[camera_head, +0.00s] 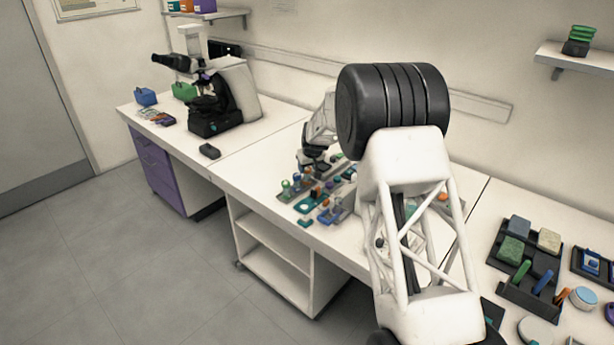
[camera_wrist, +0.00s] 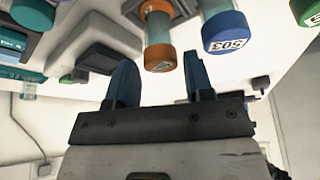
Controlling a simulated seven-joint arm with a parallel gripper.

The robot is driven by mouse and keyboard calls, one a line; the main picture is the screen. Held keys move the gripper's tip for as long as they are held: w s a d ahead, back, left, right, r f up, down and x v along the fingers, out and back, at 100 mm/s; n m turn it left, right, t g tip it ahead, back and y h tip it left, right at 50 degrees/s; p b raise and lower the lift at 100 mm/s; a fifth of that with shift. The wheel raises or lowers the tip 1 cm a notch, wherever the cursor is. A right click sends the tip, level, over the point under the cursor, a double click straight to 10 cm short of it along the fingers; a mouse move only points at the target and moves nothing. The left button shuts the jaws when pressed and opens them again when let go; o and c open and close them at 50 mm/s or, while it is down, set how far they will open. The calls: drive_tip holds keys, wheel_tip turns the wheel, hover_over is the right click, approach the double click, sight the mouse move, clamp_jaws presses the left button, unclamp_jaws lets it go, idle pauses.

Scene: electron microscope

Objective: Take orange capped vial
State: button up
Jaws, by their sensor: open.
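The orange capped vial (camera_wrist: 158,38) is in the wrist view, at the top just left of the middle. It has a clear body with a teal band and an orange cap. My gripper (camera_wrist: 160,72) is open, its two blue fingers pointing toward the vial. The orange cap lies in line with the gap between the fingertips; whether it is between them in depth I cannot tell. Nothing is held. In the head view my gripper (camera_head: 315,160) is over the vial racks on the bench, small and partly dark.
A blue capped vial (camera_wrist: 226,32) marked 503 stands close to the right of the orange one, with a green capped vial (camera_wrist: 306,10) beyond. A dark block (camera_wrist: 110,60) lies to the left. A microscope (camera_head: 220,95) stands on the left bench. A black tray (camera_head: 530,260) is at right.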

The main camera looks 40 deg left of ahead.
sight(307, 169)
drive_tip(key=shift+x, duration=2)
drive_tip(key=c, duration=0.7)
